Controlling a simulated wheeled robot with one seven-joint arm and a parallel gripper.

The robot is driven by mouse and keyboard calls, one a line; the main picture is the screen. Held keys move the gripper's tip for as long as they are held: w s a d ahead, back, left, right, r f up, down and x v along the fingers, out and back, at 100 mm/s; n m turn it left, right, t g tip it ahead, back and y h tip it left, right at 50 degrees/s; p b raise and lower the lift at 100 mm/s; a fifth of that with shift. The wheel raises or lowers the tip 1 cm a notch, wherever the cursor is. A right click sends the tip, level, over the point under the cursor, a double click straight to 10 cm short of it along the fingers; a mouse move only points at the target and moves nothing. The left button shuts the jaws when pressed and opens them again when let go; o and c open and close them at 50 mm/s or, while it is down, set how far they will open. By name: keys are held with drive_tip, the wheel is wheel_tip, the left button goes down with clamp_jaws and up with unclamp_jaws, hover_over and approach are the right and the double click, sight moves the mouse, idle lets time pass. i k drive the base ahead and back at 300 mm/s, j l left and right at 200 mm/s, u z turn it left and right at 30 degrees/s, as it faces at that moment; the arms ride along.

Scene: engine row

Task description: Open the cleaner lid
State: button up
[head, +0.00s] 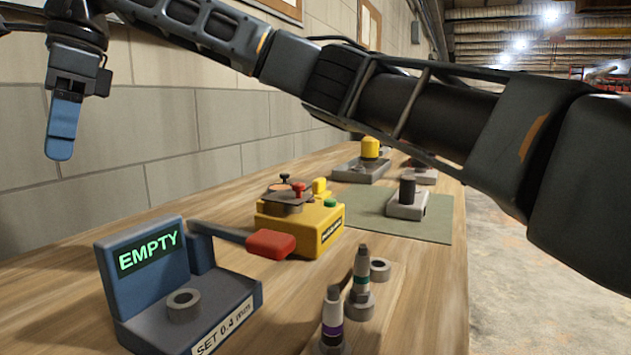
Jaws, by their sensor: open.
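A yellow box (275,224), the likely cleaner, sits mid-bench with a small dark label on its right side. A dark grey top piece (287,197), which may be its lid, bears a black knob and a red knob. It appears to lie flat on the box; I cannot tell whether it is shut. A copper-coloured disc, a yellow block and a green button also show on top. My gripper (64,140) hangs at the upper left with blue fingers, open and empty, well apart from the box. One finger mostly hides the other.
A blue device (150,275) reading EMPTY, with a red-handled lever (270,243), stands in front left. Pen-like tools (332,320) and grey rings are at the front right. Behind are a green mat (430,228) and grey fixtures. A block wall borders the left.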

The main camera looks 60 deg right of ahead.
sight(296, 199)
drive_tip(key=z, duration=0.75)
drive_tip(key=k+l+z, duration=0.35)
drive_tip(key=l, duration=0.25)
